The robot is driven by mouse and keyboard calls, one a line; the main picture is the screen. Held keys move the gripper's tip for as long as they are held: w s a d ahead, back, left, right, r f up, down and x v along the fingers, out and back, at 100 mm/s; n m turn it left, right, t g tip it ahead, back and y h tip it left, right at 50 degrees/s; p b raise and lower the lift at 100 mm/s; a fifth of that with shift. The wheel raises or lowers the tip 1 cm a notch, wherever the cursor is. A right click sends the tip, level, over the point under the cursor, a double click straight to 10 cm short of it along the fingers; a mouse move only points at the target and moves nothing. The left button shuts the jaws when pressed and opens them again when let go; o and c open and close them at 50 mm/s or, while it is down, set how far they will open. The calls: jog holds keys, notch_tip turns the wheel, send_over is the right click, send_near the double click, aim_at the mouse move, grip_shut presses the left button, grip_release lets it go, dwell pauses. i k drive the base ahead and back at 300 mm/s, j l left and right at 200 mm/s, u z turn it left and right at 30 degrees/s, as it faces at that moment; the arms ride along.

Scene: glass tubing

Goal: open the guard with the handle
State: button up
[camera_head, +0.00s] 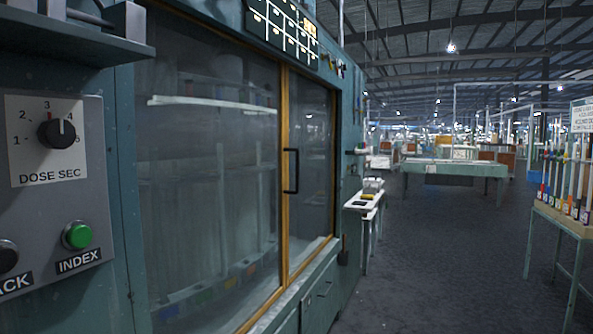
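The guard is a large glass panel (215,190) with a yellow-orange frame, set in the front of a teal machine on the left. A second, narrower glass pane (312,160) stands to its right. A black bar handle (291,171) is mounted upright near the yellow upright where the two panes meet. The guard looks shut, with no clear gap at its edge. Pale shelves and rods show dimly behind the glass. My gripper is not in view.
A control panel with a dose dial (57,133) and a green index button (77,236) is at the near left. A small white shelf (362,203) juts out past the guard. The dark floor (440,270) between is clear.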

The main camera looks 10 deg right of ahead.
aim_at(252, 318)
jog(key=i+l+u, duration=0.1)
jog(key=i+l, duration=0.2)
jog(key=l, duration=0.2)
jog(key=i+l+u, duration=0.1)
jog(key=i+l, duration=0.25)
jog(key=l, duration=0.15)
jog(key=i+l+u, duration=0.1)
jog(key=i+l, duration=0.15)
jog(key=l, duration=0.3)
jog(key=i+l+u, duration=0.1)
jog(key=i+l, duration=0.2)
jog(key=l, duration=0.25)
jog(key=i+l+u, duration=0.1)
jog(key=i+l, duration=0.15)
jog(key=l, duration=0.3)
jog(key=i+l+u, duration=0.1)
jog(key=l, duration=0.5)
jog(key=i+l+u, duration=0.1)
jog(key=i+l, duration=0.2)
jog(key=l, duration=0.3)
jog(key=i+l+u, duration=0.1)
jog(key=l, duration=0.55)
jog(key=i, duration=0.1)
